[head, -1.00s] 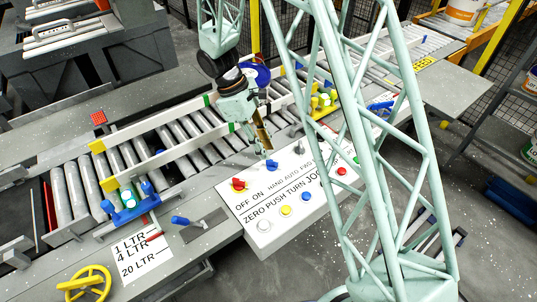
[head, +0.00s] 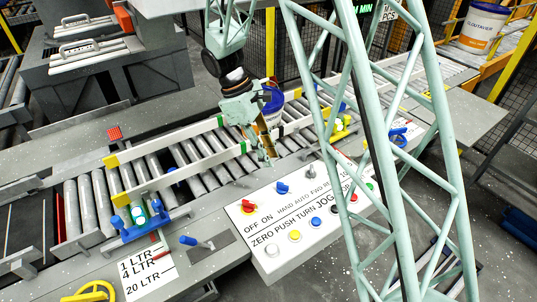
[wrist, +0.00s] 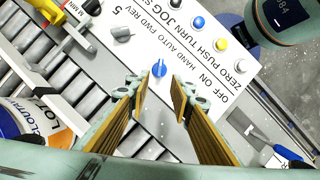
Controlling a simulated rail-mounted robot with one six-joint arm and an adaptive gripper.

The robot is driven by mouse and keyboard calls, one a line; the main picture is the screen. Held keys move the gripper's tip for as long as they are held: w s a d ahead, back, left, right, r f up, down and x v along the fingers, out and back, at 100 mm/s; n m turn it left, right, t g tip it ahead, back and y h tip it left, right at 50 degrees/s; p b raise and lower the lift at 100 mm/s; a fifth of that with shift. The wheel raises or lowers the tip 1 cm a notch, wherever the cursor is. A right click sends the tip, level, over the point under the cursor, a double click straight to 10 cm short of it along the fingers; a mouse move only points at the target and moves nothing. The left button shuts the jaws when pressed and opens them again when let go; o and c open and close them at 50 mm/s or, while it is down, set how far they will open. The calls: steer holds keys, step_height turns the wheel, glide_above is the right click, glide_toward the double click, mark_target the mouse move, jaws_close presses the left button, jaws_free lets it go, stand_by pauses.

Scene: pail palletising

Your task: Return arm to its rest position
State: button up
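My gripper (head: 268,150) hangs over the conveyor's near edge, close to the control panel, at the end of my pale green lattice arm. In the wrist view my gripper (wrist: 160,95) shows two fingers with ribbed tan pads, spread apart with nothing between them. The white control panel (head: 296,223) lies below and in front of it, and a blue selector knob (wrist: 159,68) shows through the gap between the fingers. A blue and white pail (head: 272,101) stands on the rollers just behind my gripper, partly hidden by it. The pail's printed side shows in the wrist view (wrist: 38,120).
The roller conveyor (head: 195,170) runs across with white side rails. A blue sensor bracket (head: 140,222) and a yellow handwheel (head: 92,292) are at the front left. Another pail (head: 484,28) stands at the back right. Wire fencing (head: 515,135) borders the right. Open floor shows at the lower right.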

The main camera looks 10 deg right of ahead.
steer(key=s+d+r+m+t+y, duration=0.1)
steer(key=s+d+r+m, duration=0.15)
steer(key=s+r, duration=0.65)
steer(key=s+d+r+m+t+y, duration=0.1)
steer(key=s+r+m+t, duration=0.3)
steer(key=r, duration=0.9)
steer(key=s+r+m, duration=0.2)
steer(key=s+r, duration=0.2)
steer(key=s, duration=0.8)
steer(key=s+r+m+t+y, duration=0.1)
steer(key=s+r, duration=0.3)
steer(key=s, duration=0.7)
steer(key=shift+s+d+m+t+y, duration=0.3)
steer(key=shift+s+d+m, duration=0.1)
steer(key=shift+m, duration=0.35)
steer(key=shift+r, duration=0.1)
stand_by(0.9)
